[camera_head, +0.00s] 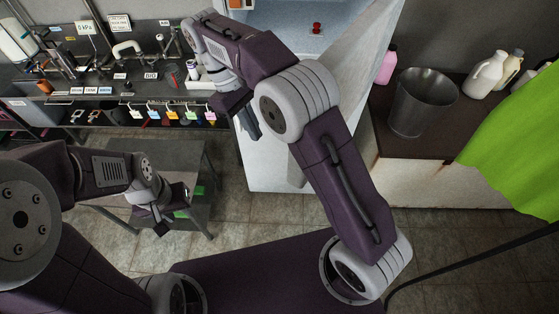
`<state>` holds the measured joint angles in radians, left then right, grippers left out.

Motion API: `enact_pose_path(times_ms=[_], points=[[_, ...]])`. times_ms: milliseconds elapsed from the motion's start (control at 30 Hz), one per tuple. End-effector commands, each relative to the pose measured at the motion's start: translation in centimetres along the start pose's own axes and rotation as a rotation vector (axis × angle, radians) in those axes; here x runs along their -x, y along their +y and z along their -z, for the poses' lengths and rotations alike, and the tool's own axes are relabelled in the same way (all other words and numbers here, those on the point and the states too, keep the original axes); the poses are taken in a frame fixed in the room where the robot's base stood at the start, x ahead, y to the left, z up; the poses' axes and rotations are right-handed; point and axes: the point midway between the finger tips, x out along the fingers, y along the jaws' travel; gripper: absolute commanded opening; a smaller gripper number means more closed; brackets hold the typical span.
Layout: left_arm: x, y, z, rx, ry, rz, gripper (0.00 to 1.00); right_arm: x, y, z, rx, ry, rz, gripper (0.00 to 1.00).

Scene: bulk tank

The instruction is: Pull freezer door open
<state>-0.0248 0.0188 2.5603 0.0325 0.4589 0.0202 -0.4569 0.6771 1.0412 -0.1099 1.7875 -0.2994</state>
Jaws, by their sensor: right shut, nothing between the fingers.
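The freezer (285,16) is a pale white-blue cabinet at the top middle, partly hidden behind my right arm. Its door (355,62) stands swung out to the right as a light grey panel, and part of the pale interior shows with a small red item (317,28) in it. My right gripper (250,128) is at the left side of the freezer front, pointing down, shut and empty. It is apart from the door panel. My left gripper (166,222) hangs low at the left, over a small grey table, far from the freezer. Its fingers are too small and dark to read.
A dark bench with tools and coloured tags (165,114) runs along the back left. The grey table (205,160) stands below it. At the right, a counter (430,170) holds a metal bucket (422,105) and white jugs (487,75). A green cloth (520,130) hangs at far right.

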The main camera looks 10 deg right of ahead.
Motion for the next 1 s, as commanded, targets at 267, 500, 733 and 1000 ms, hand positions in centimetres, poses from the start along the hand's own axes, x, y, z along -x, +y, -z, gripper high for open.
enact_pose_path(times_ms=[267,500,733,1000], points=[[-0.1,0.0,0.0,0.000,0.000,0.000,0.36,-5.9,-0.1,-0.2,0.000,-0.006,0.001,0.00],[1.1,0.0,0.1,0.000,0.000,0.000,0.36,-9.0,0.0,-1.9,-0.001,-0.001,-0.001,0.00],[1.7,0.0,0.2,0.000,0.000,0.000,0.36,-10.0,0.0,-3.7,0.000,0.000,-0.001,0.00],[1.6,0.0,0.2,0.000,0.000,0.000,0.36,-10.2,0.0,-3.8,0.000,0.000,-0.001,0.00]])
